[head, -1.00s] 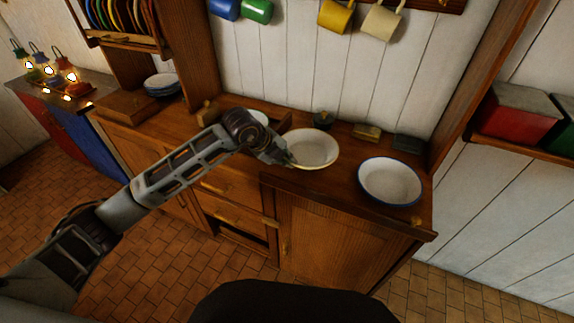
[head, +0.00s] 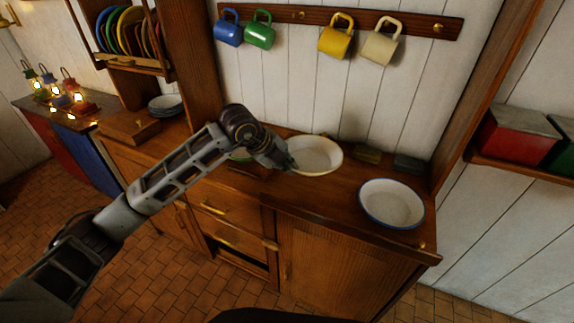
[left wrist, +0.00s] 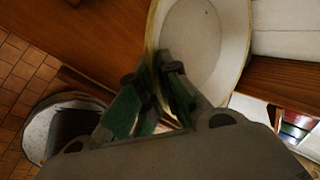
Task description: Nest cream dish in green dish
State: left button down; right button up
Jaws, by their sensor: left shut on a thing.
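The cream dish (head: 318,157) is in the middle of the head view, above the wooden counter. My left gripper (head: 291,166) is shut on its left rim. In the left wrist view the fingers (left wrist: 160,90) meet the rim of the cream dish (left wrist: 205,45), which fills the top right. The green dish (head: 240,156) is mostly hidden behind my left arm, left of the cream dish; only a bit of greenish rim shows. My right gripper is not in view.
A blue-rimmed white dish (head: 391,204) stands at the counter's right end. Small blocks (head: 367,154) lie by the back wall. Mugs (head: 336,37) hang above.

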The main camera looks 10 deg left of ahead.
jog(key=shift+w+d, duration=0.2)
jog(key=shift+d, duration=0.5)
pick_arm(q)
jog(key=shift+d+f, duration=0.1)
jog(key=shift+f, duration=0.05)
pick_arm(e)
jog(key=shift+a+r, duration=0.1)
